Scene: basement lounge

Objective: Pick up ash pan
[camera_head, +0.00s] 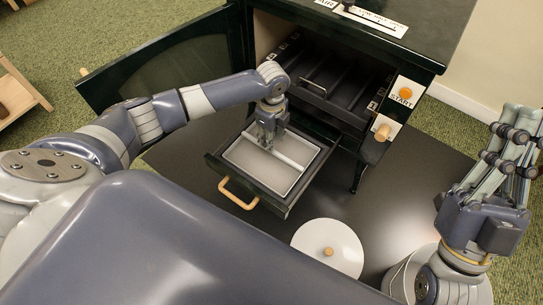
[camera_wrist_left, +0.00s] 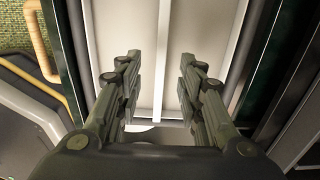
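The ash pan (camera_head: 254,171) is a shallow light-grey rectangular tray lying in the pulled-out dark drawer (camera_head: 284,209) of the stove. A pale narrow bar (camera_head: 291,159) runs across the pan. My left gripper (camera_head: 268,143) points down over the pan. In the left wrist view, its two fingers (camera_wrist_left: 160,62) are apart, with the pan's bar (camera_wrist_left: 163,70) between them and no visible contact. The pan (camera_wrist_left: 199,30) also shows there. My right gripper (camera_head: 522,112) is raised at the right edge, fingers apart and empty.
The dark green stove (camera_head: 440,45) stands behind the drawer, its door (camera_head: 165,75) swung open to the left. The drawer has a wooden handle (camera_head: 238,196). A round white lid (camera_head: 327,247) with a wooden knob is in front, right of the drawer. A wooden knob (camera_head: 383,132) juts from the stove front.

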